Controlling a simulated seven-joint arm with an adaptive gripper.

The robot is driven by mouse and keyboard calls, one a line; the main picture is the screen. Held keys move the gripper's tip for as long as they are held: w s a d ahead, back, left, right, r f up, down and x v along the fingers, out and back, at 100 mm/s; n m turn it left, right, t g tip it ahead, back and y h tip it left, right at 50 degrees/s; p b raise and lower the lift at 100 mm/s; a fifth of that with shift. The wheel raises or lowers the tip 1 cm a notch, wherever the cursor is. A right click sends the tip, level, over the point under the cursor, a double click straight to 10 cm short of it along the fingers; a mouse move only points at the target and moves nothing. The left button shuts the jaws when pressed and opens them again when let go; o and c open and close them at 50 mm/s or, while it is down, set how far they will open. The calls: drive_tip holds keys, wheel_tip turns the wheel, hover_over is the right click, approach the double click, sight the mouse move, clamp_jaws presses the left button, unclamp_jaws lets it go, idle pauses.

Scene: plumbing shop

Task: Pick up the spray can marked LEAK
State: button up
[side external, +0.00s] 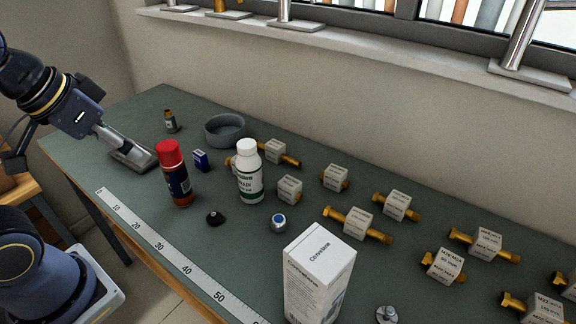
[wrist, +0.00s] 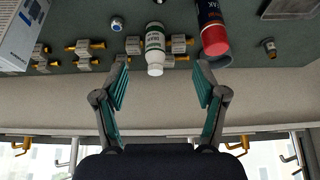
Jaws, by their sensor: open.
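The spray can (side external: 177,182) stands upright near the front left of the bench, with a red cap and a dark blue and red body. Its label is too small to read in the side view. In the wrist view the can (wrist: 213,28) is at the top, right of centre, with letters ending in "AK" visible. My gripper (wrist: 162,68) is open and empty, its two fingers wide apart. The can lies beyond the right finger in that view, apart from it. In the side view my wrist is at the left, and the fingers are hard to make out.
A white bottle with green lettering (side external: 248,172) stands right of the can; a small blue box (side external: 200,160) and black knob (side external: 214,218) are close by. A grey bowl (side external: 225,130) is behind. A tall white box (side external: 318,275), brass fittings and a ruler (side external: 170,250) occupy the bench.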

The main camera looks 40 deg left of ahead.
drive_tip(key=shift+o, duration=1.1)
